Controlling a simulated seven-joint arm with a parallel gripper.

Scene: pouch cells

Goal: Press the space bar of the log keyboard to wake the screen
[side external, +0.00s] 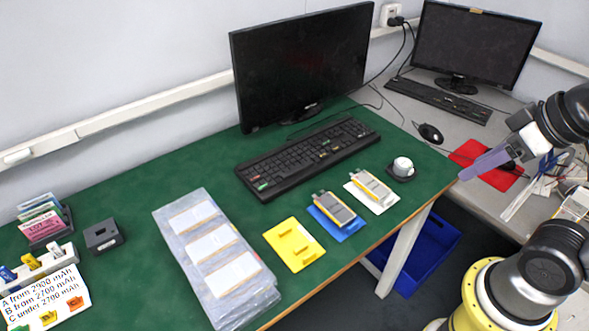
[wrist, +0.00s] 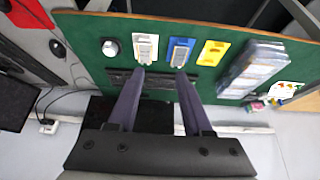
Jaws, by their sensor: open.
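A black keyboard (side external: 310,155) with a few coloured keys lies on the green bench, in front of a monitor (side external: 302,65) with a dark screen. In the wrist view this keyboard (wrist: 157,79) is partly covered by my fingers. A second black keyboard (side external: 437,100) lies on the grey desk at the back right, before another dark monitor (side external: 474,45). No label shows which is the log keyboard. My gripper (side external: 470,174) is open and empty, up in the air right of the green bench, well apart from both keyboards. Its two fingers (wrist: 160,72) stand apart in the wrist view.
White, blue and yellow plates (side external: 293,245) lie along the bench's front edge, two holding pouch cells. A mouse (side external: 431,133) and red mat are on the grey desk.

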